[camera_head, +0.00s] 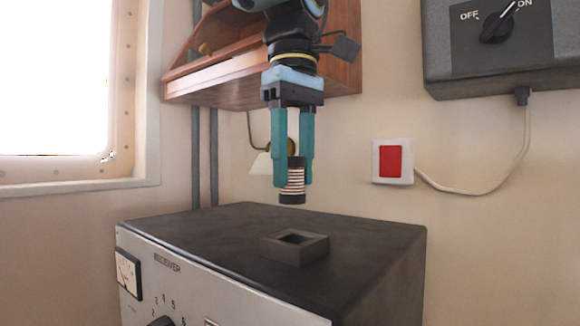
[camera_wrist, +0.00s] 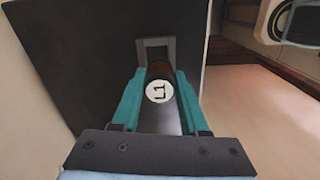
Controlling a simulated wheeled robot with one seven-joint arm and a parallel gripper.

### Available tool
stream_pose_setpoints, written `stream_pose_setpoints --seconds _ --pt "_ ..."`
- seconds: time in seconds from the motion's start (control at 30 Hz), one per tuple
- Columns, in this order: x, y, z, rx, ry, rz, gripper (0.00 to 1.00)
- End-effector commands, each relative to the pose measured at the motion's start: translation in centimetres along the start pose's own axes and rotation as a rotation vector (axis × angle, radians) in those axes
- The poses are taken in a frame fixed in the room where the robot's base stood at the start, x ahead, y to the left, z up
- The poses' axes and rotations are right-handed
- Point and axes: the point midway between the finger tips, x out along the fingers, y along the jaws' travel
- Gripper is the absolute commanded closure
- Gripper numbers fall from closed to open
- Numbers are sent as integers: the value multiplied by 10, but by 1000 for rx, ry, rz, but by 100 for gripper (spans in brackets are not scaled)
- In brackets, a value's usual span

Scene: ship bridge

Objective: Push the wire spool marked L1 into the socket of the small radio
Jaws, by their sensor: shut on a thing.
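The wire spool (camera_head: 292,180) has black ends and a banded copper-and-white winding. Its white end label reads L1 in the wrist view (camera_wrist: 159,91). My gripper (camera_head: 293,184) is shut on the spool and holds it upright in the air above the radio. The small radio (camera_head: 210,232) is a dark box with a light front panel marked RECEIVER. Its socket (camera_head: 295,247) is a raised grey square frame with an opening on the radio's top. In the head view the spool hangs above the socket, apart from it. In the wrist view the socket (camera_wrist: 156,44) shows just beyond the spool, which hides part of it.
A wooden shelf (camera_head: 230,80) is on the wall behind my arm. A red wall switch (camera_head: 392,161) and a grey OFF/ON box (camera_head: 500,40) with a cable are at the right. A window is at the left. The radio's top is otherwise clear.

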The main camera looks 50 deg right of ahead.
Motion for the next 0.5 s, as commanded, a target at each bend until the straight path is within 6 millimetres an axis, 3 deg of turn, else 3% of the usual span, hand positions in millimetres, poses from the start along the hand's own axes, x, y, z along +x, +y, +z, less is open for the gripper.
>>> stream_pose_setpoints --seconds 0.5 --pt "15 0 0 1 0 1 100"
